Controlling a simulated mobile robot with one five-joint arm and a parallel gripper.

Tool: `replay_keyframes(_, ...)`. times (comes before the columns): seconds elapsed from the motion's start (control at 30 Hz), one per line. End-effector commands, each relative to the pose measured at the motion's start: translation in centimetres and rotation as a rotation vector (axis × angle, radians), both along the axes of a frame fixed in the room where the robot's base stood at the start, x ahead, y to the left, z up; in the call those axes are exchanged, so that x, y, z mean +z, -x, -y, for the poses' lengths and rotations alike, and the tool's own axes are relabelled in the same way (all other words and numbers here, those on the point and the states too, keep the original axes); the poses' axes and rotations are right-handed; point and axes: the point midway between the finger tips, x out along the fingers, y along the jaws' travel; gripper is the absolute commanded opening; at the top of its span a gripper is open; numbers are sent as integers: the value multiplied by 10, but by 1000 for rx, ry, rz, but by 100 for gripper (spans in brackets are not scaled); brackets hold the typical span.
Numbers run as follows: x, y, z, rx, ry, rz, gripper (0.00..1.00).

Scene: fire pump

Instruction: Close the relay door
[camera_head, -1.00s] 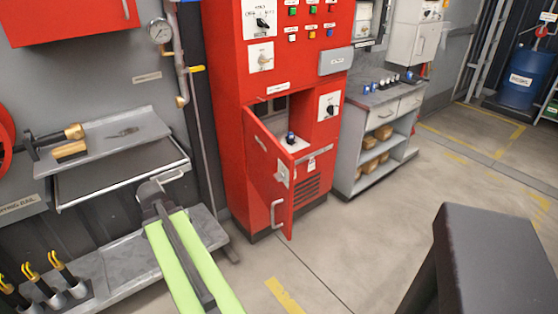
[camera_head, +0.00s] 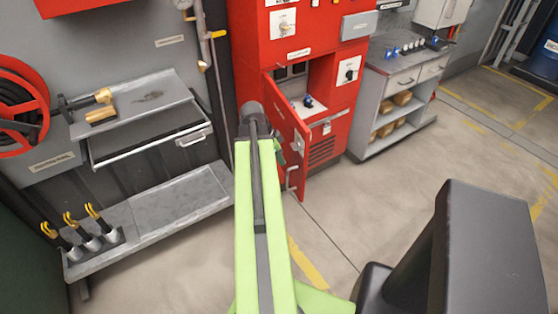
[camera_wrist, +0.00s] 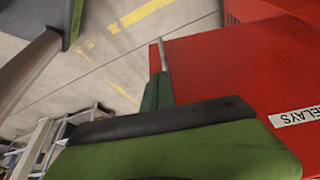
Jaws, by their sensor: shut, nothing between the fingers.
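The relay door (camera_head: 289,138) is a red panel on the lower front of the red cabinet. It stands open, swung outward, and the compartment behind it shows. Its pale handle (camera_head: 292,178) is low near the free edge. In the wrist view the red door face (camera_wrist: 235,70) fills the right side, with a "RELAYS" label (camera_wrist: 296,117). My gripper (camera_wrist: 157,92) is shut and empty, its dark green fingers close to the door's edge. In the head view it is mostly hidden behind my arm, beside the door. I cannot tell whether it touches the door.
A blue-topped knob (camera_head: 308,101) sits inside the open compartment. A grey workbench (camera_head: 400,85) with shelves stands right of the cabinet. The floor (camera_head: 400,170) in front is clear.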

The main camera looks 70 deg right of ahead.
Motion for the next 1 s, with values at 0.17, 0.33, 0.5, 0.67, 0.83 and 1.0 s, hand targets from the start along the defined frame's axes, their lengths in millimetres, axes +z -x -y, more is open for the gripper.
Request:
replay_keyframes(0.17, -47, 10, 11, 0, 0, 0, 0)
replay_keyframes(0.33, -37, 29, 30, -2, -1, 1, 0)
replay_keyframes(0.5, -37, 38, 39, 0, 0, 0, 0)
replay_keyframes(0.67, -37, 39, 40, 1, 0, 0, 0)
replay_keyframes(0.83, -37, 40, 43, -1, 0, 0, 0)
replay_keyframes(1.0, -37, 40, 42, 18, 0, 0, 0)
